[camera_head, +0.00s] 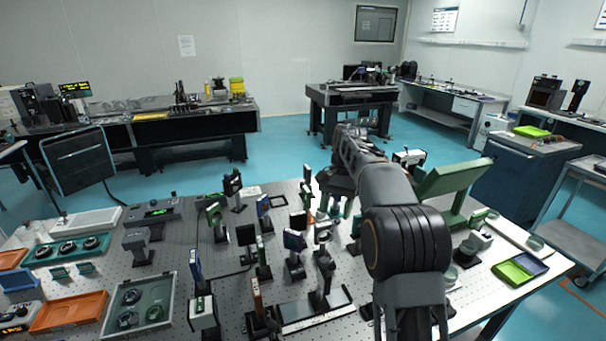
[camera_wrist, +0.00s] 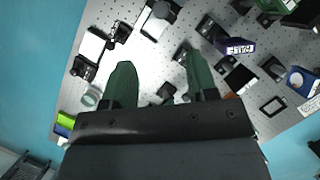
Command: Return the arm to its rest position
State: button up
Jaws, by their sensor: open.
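My arm (camera_head: 405,235) reaches out from the front right of the head view, over the perforated optical table (camera_head: 285,190). My gripper (camera_wrist: 161,75) shows two green fingers spread well apart in the wrist view, with nothing held between them. In the head view the gripper is partly hidden by my own wrist and lies above the crowded middle of the table. The wrist view looks down on the table top, with small mounts below and around the fingers. The gap between the fingers and these mounts is hard to judge.
Several upright optic mounts (camera_head: 294,241) crowd the table near my arm. A green tilted panel (camera_head: 452,178) stands close to its right. An orange tray (camera_head: 69,311) lies at the front left. Blue floor is open behind.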

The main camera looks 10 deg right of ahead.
notch_tip(320, 180, down, 6)
jog(key=n+t, duration=0.2)
jog(key=s+a+n+t+h, duration=0.1)
jog(key=s+n+t, duration=0.1)
jog(key=s, duration=0.9)
jog(key=s+a+r+n+t+h, duration=0.1)
jog(key=s+n+t, duration=0.2)
jog(key=s, duration=0.8)
jog(key=shift+s+t+h, duration=0.3)
jog(key=shift+s+t, duration=0.05)
jog(key=shift+t, duration=0.25)
jog(key=shift+c, duration=0.5)
